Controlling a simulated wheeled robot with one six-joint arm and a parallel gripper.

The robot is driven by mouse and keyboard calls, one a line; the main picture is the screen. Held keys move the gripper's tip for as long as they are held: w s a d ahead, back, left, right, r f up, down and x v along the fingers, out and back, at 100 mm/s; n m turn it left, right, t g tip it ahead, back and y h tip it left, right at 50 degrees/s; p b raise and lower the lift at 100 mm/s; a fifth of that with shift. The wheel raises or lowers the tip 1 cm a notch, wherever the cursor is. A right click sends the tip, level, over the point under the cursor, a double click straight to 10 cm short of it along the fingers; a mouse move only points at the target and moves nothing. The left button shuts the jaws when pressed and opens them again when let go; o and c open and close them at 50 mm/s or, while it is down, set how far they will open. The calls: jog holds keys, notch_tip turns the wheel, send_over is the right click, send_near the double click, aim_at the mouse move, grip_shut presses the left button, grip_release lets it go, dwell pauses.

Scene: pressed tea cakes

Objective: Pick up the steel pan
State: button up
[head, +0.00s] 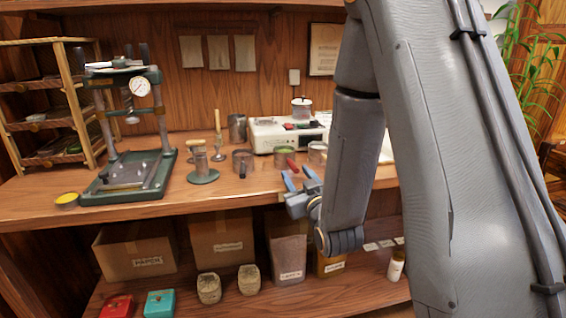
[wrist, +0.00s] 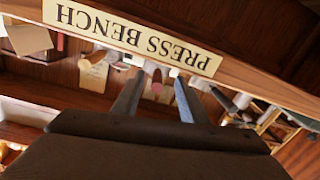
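Several small steel vessels stand on the wooden bench in the head view. One (head: 243,164) has a dark handle, one (head: 284,157) has a red handle, and one (head: 317,152) is partly hidden by my arm. I cannot tell which is the steel pan. My gripper (head: 297,171) is at the bench's front edge, just in front of the red-handled vessel. Its two bluish fingers are apart with nothing seen between them. In the wrist view my gripper (wrist: 155,90) also shows spread fingers. The small vessels beyond them are blurred there.
A green press (head: 130,180) stands at the left, with a rack (head: 48,100) behind it. A white scale (head: 275,137) and a steel canister (head: 237,128) stand behind the vessels. Boxes (head: 135,250) and bags fill the shelf below. An inverted PRESS BENCH sign (wrist: 135,35) crosses the wrist view.

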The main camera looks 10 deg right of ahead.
aim_at(290, 160)
jog(key=w, duration=0.4)
jog(key=w+p, duration=0.1)
jog(key=w, duration=0.1)
jog(key=shift+w+r, duration=0.1)
jog(key=shift+r, duration=0.3)
jog(key=shift+w+a, duration=0.15)
jog(key=shift+w, duration=0.3)
grip_shut()
